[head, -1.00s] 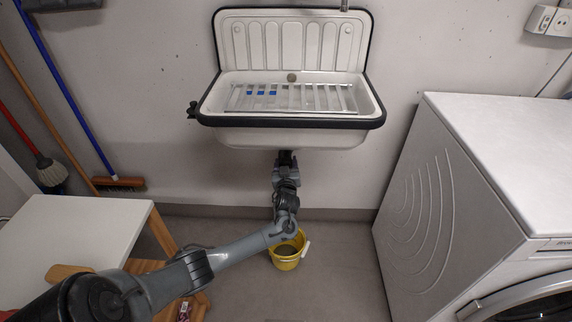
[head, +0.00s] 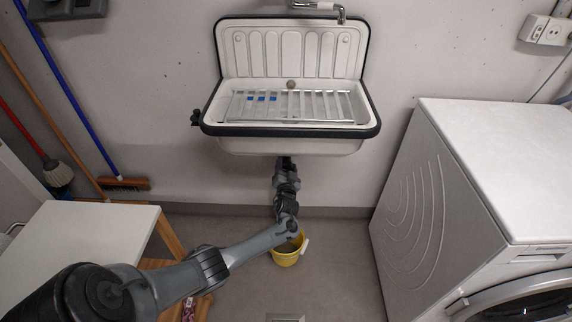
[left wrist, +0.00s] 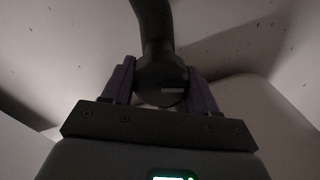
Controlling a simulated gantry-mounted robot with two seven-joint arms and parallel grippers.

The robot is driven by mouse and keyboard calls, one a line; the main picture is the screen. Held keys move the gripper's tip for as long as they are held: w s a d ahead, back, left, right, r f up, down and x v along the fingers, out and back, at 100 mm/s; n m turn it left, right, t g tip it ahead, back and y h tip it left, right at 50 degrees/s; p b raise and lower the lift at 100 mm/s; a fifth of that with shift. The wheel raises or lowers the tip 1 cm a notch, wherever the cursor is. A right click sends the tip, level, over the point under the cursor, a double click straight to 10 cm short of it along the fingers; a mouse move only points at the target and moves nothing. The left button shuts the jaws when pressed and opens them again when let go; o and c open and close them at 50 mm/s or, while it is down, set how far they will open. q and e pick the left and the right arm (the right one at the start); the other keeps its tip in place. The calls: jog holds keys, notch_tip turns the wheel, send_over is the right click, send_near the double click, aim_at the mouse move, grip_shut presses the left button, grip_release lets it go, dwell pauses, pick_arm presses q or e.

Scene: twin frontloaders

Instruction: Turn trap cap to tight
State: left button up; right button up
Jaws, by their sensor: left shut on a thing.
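My left gripper (left wrist: 162,92) is shut on the trap cap (left wrist: 160,80), a dark round piece between its two purplish fingers in the left wrist view. A small pale mark shows on the cap's face. A dark curved trap pipe (left wrist: 150,20) rises from it. In the head view my left arm reaches under the white sink (head: 290,145), and the gripper's end (head: 287,162) is just below the basin, mostly hidden. The cap cannot be made out there. My right gripper is not in view.
A yellow bucket (head: 286,257) stands on the floor below the sink, partly behind my arm. A white washing machine (head: 425,200) stands at right. A white-topped table (head: 85,235) is at left, with brooms (head: 125,183) against the wall.

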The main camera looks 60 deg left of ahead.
pick_arm(q)
jog(key=m+p, duration=0.1)
jog(key=m, duration=0.3)
jog(key=m+p, duration=0.1)
jog(key=m, duration=0.2)
jog(key=shift+w+m+p, duration=0.1)
jog(key=shift+m+p, duration=0.2)
jog(key=shift+m, duration=0.1)
jog(key=m+p, duration=0.1)
jog(key=m, duration=0.3)
jog(key=shift+f+t, duration=0.2)
jog(key=shift+t, duration=0.1)
jog(key=shift+f+m, duration=0.1)
jog(key=shift+m, duration=0.9)
jog(key=o, duration=0.6)
jog(key=shift+f, duration=0.1)
jog(key=o, duration=0.4)
